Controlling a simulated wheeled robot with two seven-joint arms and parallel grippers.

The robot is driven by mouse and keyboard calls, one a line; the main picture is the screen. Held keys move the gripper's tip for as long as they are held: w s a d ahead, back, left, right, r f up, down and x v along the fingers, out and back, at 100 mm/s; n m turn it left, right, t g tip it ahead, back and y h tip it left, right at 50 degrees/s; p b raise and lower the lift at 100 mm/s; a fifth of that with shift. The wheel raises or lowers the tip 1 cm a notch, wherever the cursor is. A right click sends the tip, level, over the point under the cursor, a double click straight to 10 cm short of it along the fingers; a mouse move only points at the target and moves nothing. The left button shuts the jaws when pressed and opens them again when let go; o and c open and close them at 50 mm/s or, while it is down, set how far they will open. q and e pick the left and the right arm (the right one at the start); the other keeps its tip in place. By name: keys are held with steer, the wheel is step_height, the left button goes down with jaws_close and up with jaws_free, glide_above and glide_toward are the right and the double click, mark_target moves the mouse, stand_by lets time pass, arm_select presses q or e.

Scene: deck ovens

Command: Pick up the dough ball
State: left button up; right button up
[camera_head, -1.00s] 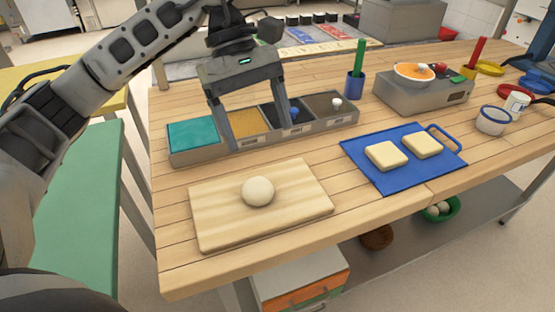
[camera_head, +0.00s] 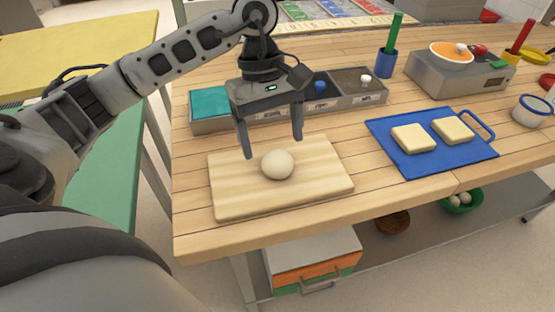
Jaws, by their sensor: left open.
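The dough ball (camera_head: 278,165) is pale and round. It rests on the wooden cutting board (camera_head: 320,193) near the front left of the table. My left gripper (camera_head: 273,148) is open, with its fingers pointing down. Its fingertips are over the board, just behind and above the ball, one towards each side of it. Nothing is between the fingers that I can see as held. The right gripper is not in view.
A compartment bin (camera_head: 212,124) stands behind the board. A blue board (camera_head: 411,173) with two pale square slabs (camera_head: 413,138) lies to the right. A scale (camera_head: 457,78) with an orange-filled bowl and a blue cup (camera_head: 386,64) stand farther back. The table's front edge is close.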

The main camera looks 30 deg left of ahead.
mark_target(277, 154)
arm_select(q)
steer(key=shift+d+x, duration=0.2)
steer(key=shift+x, duration=1.75)
steer(key=shift+r, duration=0.15)
steer(key=c, duration=1.1)
